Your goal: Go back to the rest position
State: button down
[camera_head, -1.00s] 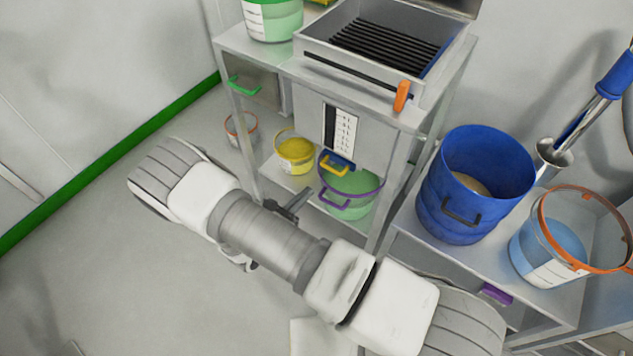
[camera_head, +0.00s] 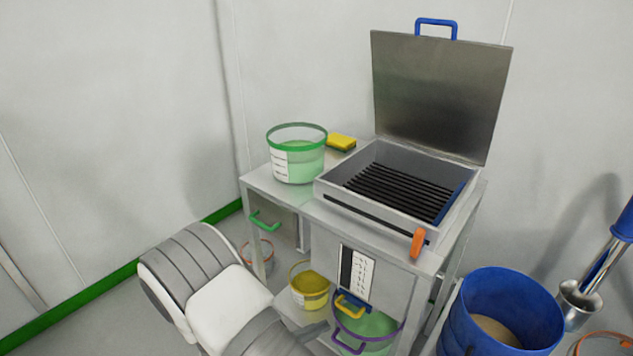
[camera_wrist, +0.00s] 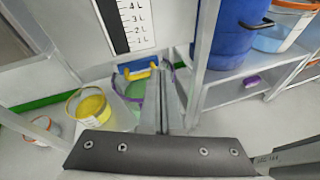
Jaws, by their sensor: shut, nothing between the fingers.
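My gripper (camera_wrist: 164,88) shows in the wrist view, its two fingers together and nothing between them. It points towards the lower part of the bench. In the head view my arm is at the lower left, and the gripper is mostly hidden behind it or below the frame. Beyond the fingertips in the wrist view are a green bucket (camera_wrist: 132,90) with a purple handle and a blue block with a yellow handle (camera_wrist: 138,71). A yellow bucket (camera_wrist: 90,107) stands left of the fingers. I see no clear contact with any of them.
The bench (camera_head: 258,181) carries an open box with a raised lid (camera_head: 440,95), a green-rimmed bucket (camera_head: 297,165) and a yellow sponge (camera_head: 341,142). An orange handle (camera_head: 418,242) sticks out at the front. A blue drum (camera_head: 500,315) stands at right. Floor is free at lower left.

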jog(key=s+d+r+m+g+y, duration=0.2)
jog(key=d+r+m+g, duration=0.3)
jog(key=r, duration=0.4)
jog(key=s+d+r+m+g+y, duration=0.25)
jog(key=d+r+m, duration=0.35)
jog(key=r+m, duration=0.3)
jog(key=s+d+r+m+t+y, duration=0.35)
jog(key=s+r+m+y, duration=0.45)
jog(key=s+r, duration=0.55)
notch_tip(320, 180, up, 19)
jog(key=w+m+p, duration=0.1)
jog(key=p, duration=1.6)
jog(key=shift+w+a+r+t+h+p, duration=0.2)
jog(key=shift+w+a+t+h+p, duration=0.15)
jog(key=shift+a+t+h, duration=0.1)
